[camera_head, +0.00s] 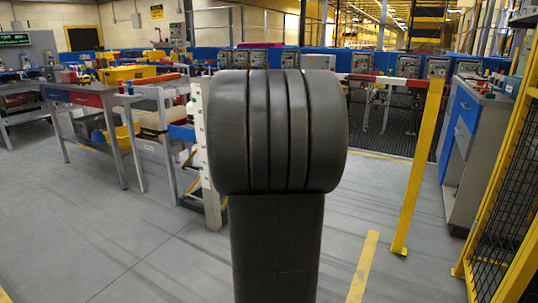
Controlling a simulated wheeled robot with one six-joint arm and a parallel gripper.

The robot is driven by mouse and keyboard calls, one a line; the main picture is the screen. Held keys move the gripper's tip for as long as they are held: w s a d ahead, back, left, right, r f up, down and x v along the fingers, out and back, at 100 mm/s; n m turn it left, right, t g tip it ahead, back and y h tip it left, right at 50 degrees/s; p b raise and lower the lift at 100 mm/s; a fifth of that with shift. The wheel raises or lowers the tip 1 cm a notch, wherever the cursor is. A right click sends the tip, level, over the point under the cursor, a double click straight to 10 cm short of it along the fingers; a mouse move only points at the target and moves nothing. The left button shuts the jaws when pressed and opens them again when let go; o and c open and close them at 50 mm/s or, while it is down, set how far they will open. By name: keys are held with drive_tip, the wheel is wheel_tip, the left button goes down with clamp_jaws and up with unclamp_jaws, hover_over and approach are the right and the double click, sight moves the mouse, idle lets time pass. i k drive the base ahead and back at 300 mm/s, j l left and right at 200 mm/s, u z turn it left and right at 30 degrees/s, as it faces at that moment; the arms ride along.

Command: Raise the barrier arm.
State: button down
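The barrier arm (390,80), a red and white striped bar, lies level across the way. Its right end is at a yellow post (417,165). Its middle is hidden behind a dark grey rounded part of my own arm, which fills the centre of the view. A pale upright post (211,175) stands just left of my arm, at about the bar's height. How the bar joins this post cannot be made out. My gripper is not in view.
A workbench with red and blue drawers (80,97) stands at left. A grey and blue cabinet (462,130) and a yellow mesh fence (500,215) stand at right. Conveyor machinery with blue panels (300,60) lies beyond the barrier. The grey floor in front is clear.

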sight(416, 83)
drive_tip(key=i+u, duration=0.25)
drive_tip(key=i, duration=2.5)
